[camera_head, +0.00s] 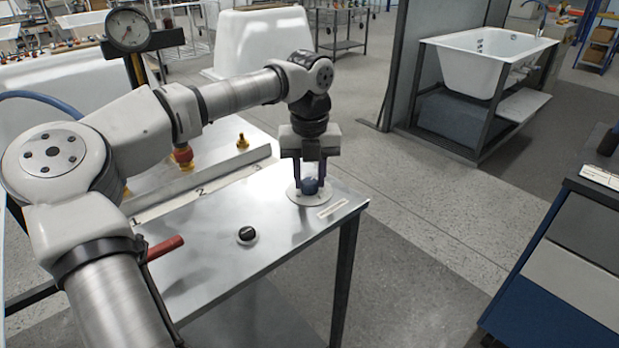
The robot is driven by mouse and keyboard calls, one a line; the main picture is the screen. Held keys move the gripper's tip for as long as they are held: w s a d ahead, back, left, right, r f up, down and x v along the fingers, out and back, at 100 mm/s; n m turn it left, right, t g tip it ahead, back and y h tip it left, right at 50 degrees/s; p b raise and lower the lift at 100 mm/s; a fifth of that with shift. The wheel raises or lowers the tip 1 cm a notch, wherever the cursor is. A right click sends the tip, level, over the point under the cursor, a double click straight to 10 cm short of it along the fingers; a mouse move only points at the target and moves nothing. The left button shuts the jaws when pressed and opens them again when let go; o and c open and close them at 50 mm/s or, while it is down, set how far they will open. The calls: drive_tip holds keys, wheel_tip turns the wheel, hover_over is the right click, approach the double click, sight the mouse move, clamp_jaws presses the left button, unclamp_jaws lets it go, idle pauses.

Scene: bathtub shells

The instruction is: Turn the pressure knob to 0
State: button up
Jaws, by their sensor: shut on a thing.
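A small label strip (333,208) lies beside the plate. A second, black knob (246,234) sits on the table to the left and nearer.
The metal table (215,275) has a raised strip marked 1 and 2 (200,190). Yellow fittings (242,142) stand behind it. A red-handled lever (165,247) is at the left. A gauge (128,29) stands at the back left. A white bathtub (485,60) sits on a frame at the right.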

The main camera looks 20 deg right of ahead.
drive_tip(key=n+b, duration=0.1)
drive_tip(key=n, duration=0.2)
drive_tip(key=shift+n, duration=0.4)
drive_tip(key=n, duration=0.3)
drive_tip(key=shift+n+b, duration=0.3)
drive_tip(key=n, duration=0.3)
drive_tip(key=shift+n, duration=2.2)
drive_tip(key=o, duration=1)
